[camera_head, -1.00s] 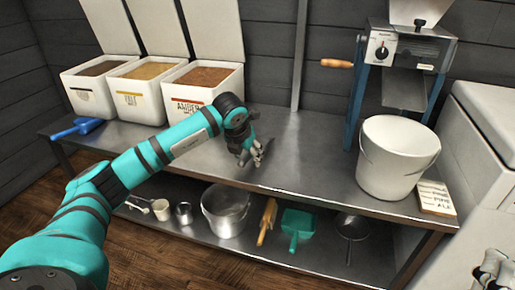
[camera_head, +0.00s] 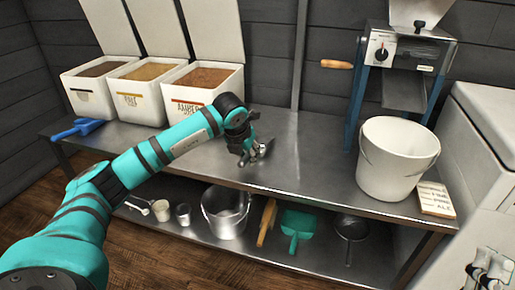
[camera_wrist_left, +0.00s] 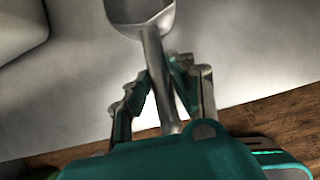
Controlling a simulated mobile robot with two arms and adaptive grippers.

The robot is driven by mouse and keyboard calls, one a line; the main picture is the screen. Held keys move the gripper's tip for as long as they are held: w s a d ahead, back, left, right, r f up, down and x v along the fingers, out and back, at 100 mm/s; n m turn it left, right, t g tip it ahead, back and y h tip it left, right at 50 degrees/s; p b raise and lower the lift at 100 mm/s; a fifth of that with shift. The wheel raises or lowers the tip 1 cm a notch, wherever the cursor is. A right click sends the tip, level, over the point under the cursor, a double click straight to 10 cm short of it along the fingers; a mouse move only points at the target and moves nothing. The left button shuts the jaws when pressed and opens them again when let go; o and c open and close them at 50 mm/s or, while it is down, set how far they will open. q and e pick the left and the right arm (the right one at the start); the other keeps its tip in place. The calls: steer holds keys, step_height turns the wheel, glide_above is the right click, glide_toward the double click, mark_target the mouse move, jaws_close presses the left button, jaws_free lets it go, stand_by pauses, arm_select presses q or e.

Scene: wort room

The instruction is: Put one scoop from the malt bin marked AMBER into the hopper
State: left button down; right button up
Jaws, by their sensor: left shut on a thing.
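My left gripper (camera_head: 249,152) is over the middle of the steel bench, in front and right of the AMBER bin. It is shut on the handle of a metal scoop (camera_wrist_left: 138,12); the scoop's grey bowl shows at the top of the left wrist view, cut off by the edge, and I see no grain in its visible part. The AMBER bin (camera_head: 178,107) is the rightmost of the white bins, its lid up and brown malt in it. The hopper (camera_head: 413,12) tops the mill at the back right, partly out of view.
Two other open malt bins (camera_head: 92,103) stand left of AMBER, with a blue scoop (camera_head: 78,128) before them. A white bucket (camera_head: 392,170) stands below the mill (camera_head: 400,85).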

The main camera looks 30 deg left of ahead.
arm_select(q)
steer(key=shift+r+p, duration=0.5)
steer(key=shift+r, duration=0.25)
steer(key=shift+r+p, duration=0.55)
steer(key=shift+r, duration=0.2)
steer(key=shift+r+p, duration=0.55)
steer(key=shift+r, duration=0.2)
steer(key=shift+r+p, duration=0.45)
steer(key=shift+r, duration=0.15)
steer(key=c, duration=1.7)
jaws_free()
jaws_close()
arm_select(e)
steer(key=w+f+g+h, duration=0.2)
steer(key=w+f+g, duration=0.1)
steer(key=f+g, duration=0.2)
steer(key=w+f+g+h, duration=0.2)
steer(key=w+f+g, duration=0.2)
steer(key=f, duration=0.6)
steer(key=shift+d+g, duration=0.2)
steer(key=shift+g, duration=0.7)
